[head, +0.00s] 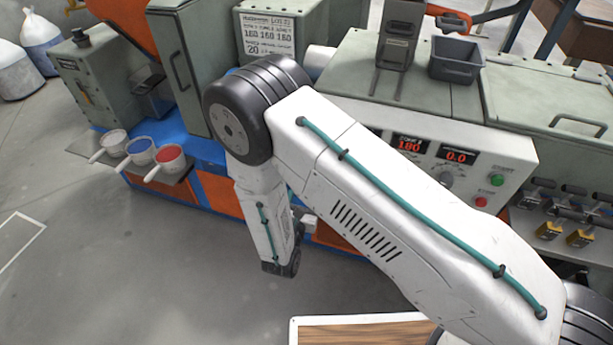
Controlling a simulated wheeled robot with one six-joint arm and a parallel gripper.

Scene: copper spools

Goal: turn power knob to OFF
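The control panel (515,165) is the light front of the green machine, right of the middle. It bears lit red displays, one reading 180 (409,146) and one reading 0.0 (456,157). A grey round knob (446,180) shows just above my arm's edge; its label and setting are too small to read, so I cannot tell if it is the power knob. A green button (497,180) and a red button (481,202) are to its right. My white arm covers the panel's left and lower parts. My gripper cannot be made out; my wrist hangs left of the panel.
White, blue and red cups (141,152) stand on a shelf at left. A dark bin (456,60) sits on the machine top. Yellow-tagged tools (549,230) are at far right. A wood-topped surface (362,333) is at the bottom.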

